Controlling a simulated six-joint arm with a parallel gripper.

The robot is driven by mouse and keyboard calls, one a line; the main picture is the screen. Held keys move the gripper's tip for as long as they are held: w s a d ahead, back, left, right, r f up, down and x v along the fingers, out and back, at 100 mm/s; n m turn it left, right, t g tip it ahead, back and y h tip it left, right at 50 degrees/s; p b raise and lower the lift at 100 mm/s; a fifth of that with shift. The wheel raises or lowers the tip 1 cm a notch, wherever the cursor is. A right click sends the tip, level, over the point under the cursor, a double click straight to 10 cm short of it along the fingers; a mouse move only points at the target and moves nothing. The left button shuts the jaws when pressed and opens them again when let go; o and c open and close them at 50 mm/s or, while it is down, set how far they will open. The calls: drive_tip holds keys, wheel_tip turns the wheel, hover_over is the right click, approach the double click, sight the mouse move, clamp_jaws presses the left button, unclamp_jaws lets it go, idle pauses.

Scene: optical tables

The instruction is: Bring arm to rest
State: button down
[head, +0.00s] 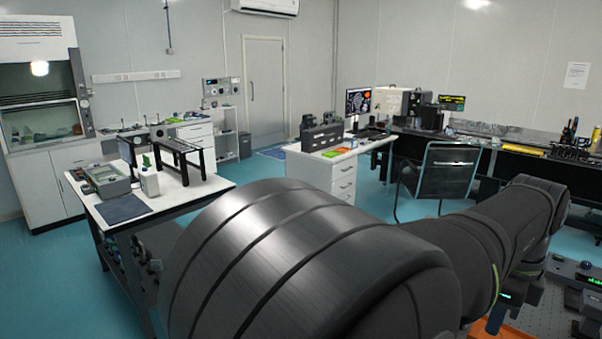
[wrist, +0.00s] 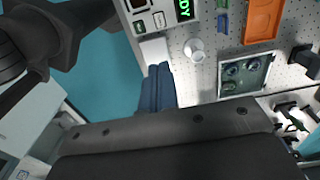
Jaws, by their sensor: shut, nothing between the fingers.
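My arm (head: 310,260) fills the foreground of the head view, its links reaching to the right over a perforated table. My gripper is hidden in that view. In the wrist view my gripper (wrist: 157,88) shows as two dark fingers close together, shut and empty. Its tips point toward the left edge of the perforated optical table (wrist: 207,76), beside a white cup (wrist: 194,49) and below an instrument with a green display (wrist: 165,14). I cannot tell the exact height of the fingertips above the table.
In the wrist view an orange tray (wrist: 262,20) and a square plate with round parts (wrist: 245,74) are on the perforated table. Blue floor (wrist: 103,75) lies to the left. The head view shows a white-topped bench (head: 185,188) at left and a chair (head: 445,170) behind my arm.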

wheel_tip(320, 180, up, 7)
wheel_tip(320, 180, down, 11)
drive_tip(key=a+m, duration=0.1)
idle(0.4)
drive_tip(key=shift+w, duration=0.1)
wheel_tip(320, 180, up, 12)
drive_tip(key=d+n, duration=0.1)
wheel_tip(320, 180, down, 10)
idle(0.6)
